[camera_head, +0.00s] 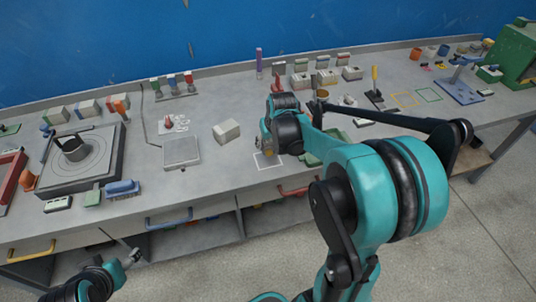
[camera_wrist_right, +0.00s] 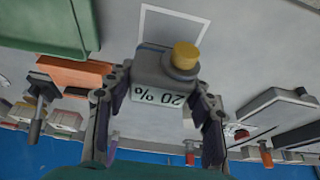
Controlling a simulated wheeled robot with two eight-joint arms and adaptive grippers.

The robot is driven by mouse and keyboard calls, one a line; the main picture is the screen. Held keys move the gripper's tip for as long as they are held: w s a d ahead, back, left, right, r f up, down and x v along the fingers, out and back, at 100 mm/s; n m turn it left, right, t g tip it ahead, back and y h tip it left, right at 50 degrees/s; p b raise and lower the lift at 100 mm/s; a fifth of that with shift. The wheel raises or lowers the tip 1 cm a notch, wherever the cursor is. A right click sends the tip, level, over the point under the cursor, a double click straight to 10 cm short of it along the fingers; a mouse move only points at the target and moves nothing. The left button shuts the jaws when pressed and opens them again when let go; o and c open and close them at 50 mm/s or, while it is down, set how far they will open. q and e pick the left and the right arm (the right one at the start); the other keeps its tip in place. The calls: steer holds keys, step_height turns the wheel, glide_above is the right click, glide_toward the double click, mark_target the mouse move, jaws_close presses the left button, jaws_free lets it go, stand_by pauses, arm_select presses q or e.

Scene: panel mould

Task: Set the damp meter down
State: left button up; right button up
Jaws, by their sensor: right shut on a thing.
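The damp meter (camera_wrist_right: 152,68) is a grey box with a yellow knob and a white display reading "20 %", upside down in the right wrist view. My right gripper (camera_wrist_right: 165,88) is shut on it, with one finger on each side. In the head view my right gripper (camera_head: 268,140) is low over the bench, and the meter is mostly hidden there. A white square outline (camera_head: 267,160) is marked on the bench right by the gripper; the outline (camera_wrist_right: 175,27) also shows just beyond the meter in the wrist view. I cannot tell whether the meter touches the bench. My left gripper (camera_head: 131,257) hangs empty in front of the bench.
A pale block (camera_head: 227,130) and a grey box (camera_head: 181,151) stand left of the right gripper. A green tray (camera_head: 322,150) is close on its right, partly behind my arm. A large plate with a round mould (camera_head: 85,160) lies farther left. Several small blocks line the back.

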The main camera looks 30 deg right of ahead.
mark_target(267, 149)
steer(key=shift+w+a+f, duration=0.15)
steer(key=shift+w+f, duration=0.3)
steer(key=shift+w, duration=0.3)
steer(key=shift+f+b, duration=1.15)
steer(key=shift+f, duration=0.8)
steer(key=shift+f, duration=0.1)
steer(key=o, duration=1.6)
steer(key=shift+o, duration=0.2)
